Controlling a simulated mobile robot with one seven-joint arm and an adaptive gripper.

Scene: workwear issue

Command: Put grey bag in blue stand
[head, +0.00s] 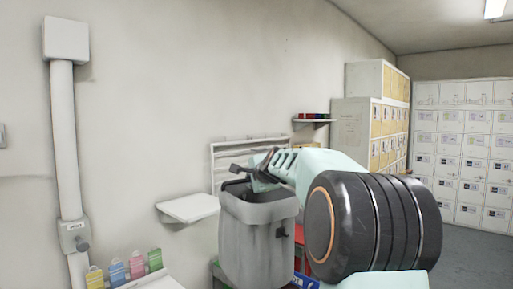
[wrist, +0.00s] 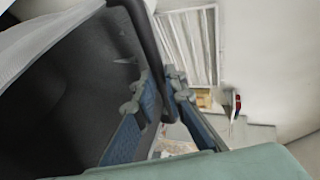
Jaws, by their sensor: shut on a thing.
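The grey bag (head: 258,240), a tall open-topped thing with a dark inside, hangs upright from my gripper (head: 240,172) in the head view. In the wrist view my gripper (wrist: 155,80) has one blue-padded finger inside and one outside the dark rim of the bag (wrist: 75,75), shut on it. A small blue piece with light marks (head: 304,281), perhaps part of the blue stand, shows at the bottom edge of the head view. The rest of it is hidden by the bag and my arm.
Red (head: 300,236) and green (head: 216,270) parts show beside the bag. A white wall shelf (head: 189,208) is to its left. Yellow, blue, pink and green small items (head: 123,270) stand at lower left. White lockers (head: 465,150) line the back right.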

